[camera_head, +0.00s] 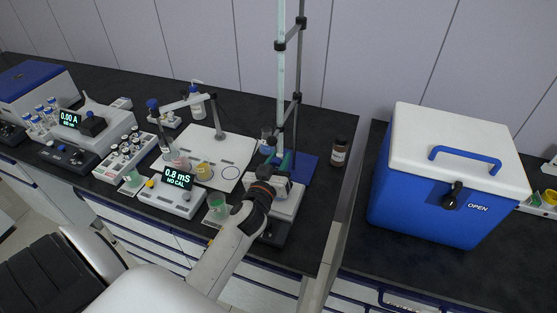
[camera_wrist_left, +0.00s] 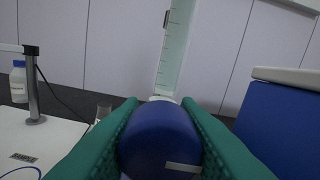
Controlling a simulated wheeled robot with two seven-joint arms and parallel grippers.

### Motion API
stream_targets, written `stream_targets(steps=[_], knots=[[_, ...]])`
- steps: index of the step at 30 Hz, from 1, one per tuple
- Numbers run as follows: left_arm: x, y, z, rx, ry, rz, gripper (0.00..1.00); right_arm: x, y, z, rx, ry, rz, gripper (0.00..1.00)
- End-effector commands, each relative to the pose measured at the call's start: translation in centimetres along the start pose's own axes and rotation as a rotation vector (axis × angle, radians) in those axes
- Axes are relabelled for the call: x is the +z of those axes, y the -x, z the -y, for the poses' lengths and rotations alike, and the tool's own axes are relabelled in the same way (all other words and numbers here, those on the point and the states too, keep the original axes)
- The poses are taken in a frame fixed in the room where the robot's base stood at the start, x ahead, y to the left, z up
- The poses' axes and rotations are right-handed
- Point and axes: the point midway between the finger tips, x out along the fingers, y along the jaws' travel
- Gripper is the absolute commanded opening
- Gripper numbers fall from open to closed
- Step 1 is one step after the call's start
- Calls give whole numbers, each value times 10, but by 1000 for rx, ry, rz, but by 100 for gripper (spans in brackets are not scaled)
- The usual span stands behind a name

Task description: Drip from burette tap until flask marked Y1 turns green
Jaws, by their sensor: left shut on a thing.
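The clear graduated burette (camera_head: 281,75) stands upright on a clamp stand; its lower part also shows in the wrist view (camera_wrist_left: 175,55). My left gripper (camera_head: 280,164) is at the foot of the burette. In the wrist view its green fingers (camera_wrist_left: 160,145) are shut on the round blue burette tap (camera_wrist_left: 160,140). The tap sits directly below the glass tube. A white stirrer-like plate (camera_head: 288,206) lies below the gripper. My gripper and arm cover most of the space under the burette. I cannot read a Y1 mark or tell the flask's colour. My right gripper is not in view.
A blue stand base (camera_head: 307,172) and a brown bottle (camera_head: 339,151) are right of the gripper. A meter reading 0.8 mS (camera_head: 177,180) and a green-filled beaker (camera_head: 216,203) are left. A blue cooler box (camera_head: 420,207) stands far right.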

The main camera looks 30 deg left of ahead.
Motion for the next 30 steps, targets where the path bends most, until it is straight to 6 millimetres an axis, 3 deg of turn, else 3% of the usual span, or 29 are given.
stream_targets(steps=[21,30], knots=[[1,0,-1,0,-458,1,6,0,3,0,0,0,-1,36],[1,0,-1,0,-565,1,6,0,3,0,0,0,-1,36]])
